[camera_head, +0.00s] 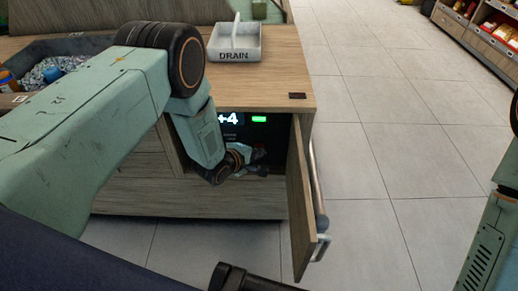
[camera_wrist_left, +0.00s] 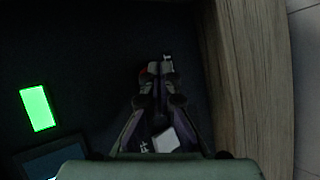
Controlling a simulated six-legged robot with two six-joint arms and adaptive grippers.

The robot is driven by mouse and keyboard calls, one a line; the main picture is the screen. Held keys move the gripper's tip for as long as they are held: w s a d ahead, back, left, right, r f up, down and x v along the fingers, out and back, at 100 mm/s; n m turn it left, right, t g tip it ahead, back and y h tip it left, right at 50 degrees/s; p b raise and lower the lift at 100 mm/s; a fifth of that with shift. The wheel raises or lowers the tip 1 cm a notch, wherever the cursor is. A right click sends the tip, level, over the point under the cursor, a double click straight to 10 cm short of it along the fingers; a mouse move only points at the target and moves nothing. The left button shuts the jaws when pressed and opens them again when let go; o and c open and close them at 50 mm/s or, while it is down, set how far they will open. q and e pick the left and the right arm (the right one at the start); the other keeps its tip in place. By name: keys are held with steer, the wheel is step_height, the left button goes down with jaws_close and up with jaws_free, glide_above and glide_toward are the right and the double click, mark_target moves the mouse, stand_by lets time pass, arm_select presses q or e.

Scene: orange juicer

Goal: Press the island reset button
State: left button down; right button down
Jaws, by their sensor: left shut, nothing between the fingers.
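My left gripper (camera_head: 264,171) reaches into the open compartment in the front of the wooden island (camera_head: 288,65). Its fingers are shut with nothing between them, and they point at the dark panel inside. In the left wrist view the closed fingertips (camera_wrist_left: 160,67) are in front of this dark panel (camera_wrist_left: 95,50). A small red part, perhaps the reset button (camera_wrist_left: 143,73), shows just left of the fingertips, mostly hidden behind them. I cannot tell whether the fingers touch it. A lit "+4" display (camera_head: 229,119) and a green light (camera_head: 259,119) are above the gripper.
The wooden cabinet door (camera_head: 301,205) stands open close to the right of my left gripper, with a metal handle (camera_head: 322,248). A white DRAIN tray (camera_head: 234,55) sits on the island top. The tiled floor to the right is clear, with shelves (camera_head: 480,40) beyond.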

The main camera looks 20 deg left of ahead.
arm_select(q)
steer(key=shift+s, duration=0.1)
steer(key=shift+s+d+p, duration=0.25)
steer(key=shift+s+p, duration=0.25)
steer(key=shift+s, duration=0.2)
steer(key=shift+s, duration=0.1)
steer(key=s+p, duration=0.1)
steer(key=s, duration=0.1)
steer(key=s+d+p, duration=0.1)
steer(key=s, duration=0.1)
steer(key=shift+s+d+p, duration=0.2)
steer(key=shift+s+p, duration=0.1)
steer(key=shift+s, duration=0.05)
stand_by(0.8)
